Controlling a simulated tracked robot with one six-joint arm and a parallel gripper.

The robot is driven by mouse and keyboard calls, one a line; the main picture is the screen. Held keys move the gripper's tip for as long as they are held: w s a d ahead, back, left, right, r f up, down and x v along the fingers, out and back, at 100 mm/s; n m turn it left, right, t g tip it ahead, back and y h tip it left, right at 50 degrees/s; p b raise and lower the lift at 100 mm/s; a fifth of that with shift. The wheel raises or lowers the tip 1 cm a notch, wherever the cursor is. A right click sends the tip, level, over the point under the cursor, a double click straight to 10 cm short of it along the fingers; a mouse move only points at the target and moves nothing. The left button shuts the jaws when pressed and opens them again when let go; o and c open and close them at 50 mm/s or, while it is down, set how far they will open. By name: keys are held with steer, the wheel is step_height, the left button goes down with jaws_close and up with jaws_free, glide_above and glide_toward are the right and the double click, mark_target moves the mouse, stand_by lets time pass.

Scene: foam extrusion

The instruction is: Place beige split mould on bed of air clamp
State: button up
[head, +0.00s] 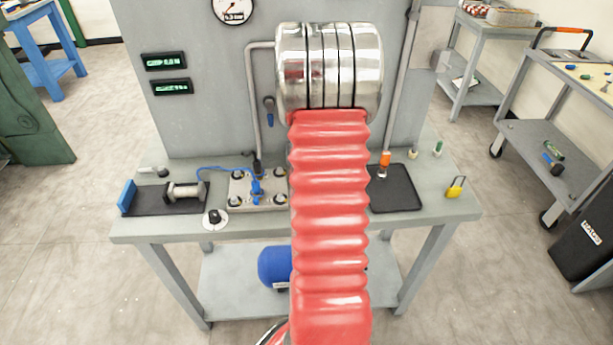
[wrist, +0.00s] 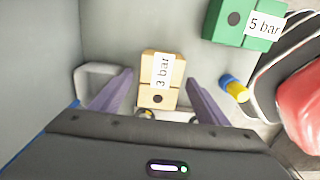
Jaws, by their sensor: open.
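In the wrist view, the beige split mould (wrist: 146,98) is a small block with a seam, a dark round hole and a "3 bar" label. It lies between the two purple fingers of my gripper (wrist: 162,76), which are apart with gaps beside the block. I cannot tell how high the fingers are above it. In the head view, what looks like the air clamp is at the bench's left end, with a black bed (head: 150,200), a blue end plate and a metal cylinder. The head view shows neither the mould nor my fingers; my red bellows arm covers the middle.
In the wrist view, a green "5 bar" block (wrist: 237,22) is at upper right and a blue and yellow piece (wrist: 235,88) lies right of the fingers. On the bench are a valve plate (head: 258,190), a black mat (head: 395,188) and a yellow padlock (head: 455,188).

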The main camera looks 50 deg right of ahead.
steer(key=shift+f, duration=0.55)
steer(key=c, duration=1.4)
steer(key=shift+s+a+r, duration=0.1)
steer(key=shift+a+r, duration=0.05)
steer(key=shift+r, duration=0.6)
step_height(320, 180, up, 5)
steer(key=shift+r, duration=0.15)
steer(key=shift+s+a+r, duration=0.15)
steer(key=shift+r, duration=0.05)
steer(key=s+a, duration=0.8)
steer(key=a, duration=0.1)
steer(key=s+a, duration=0.4)
steer(key=a, duration=0.1)
steer(key=shift+s+a+f, duration=0.1)
steer(key=shift+s+a, duration=0.15)
steer(key=shift+s, duration=0.1)
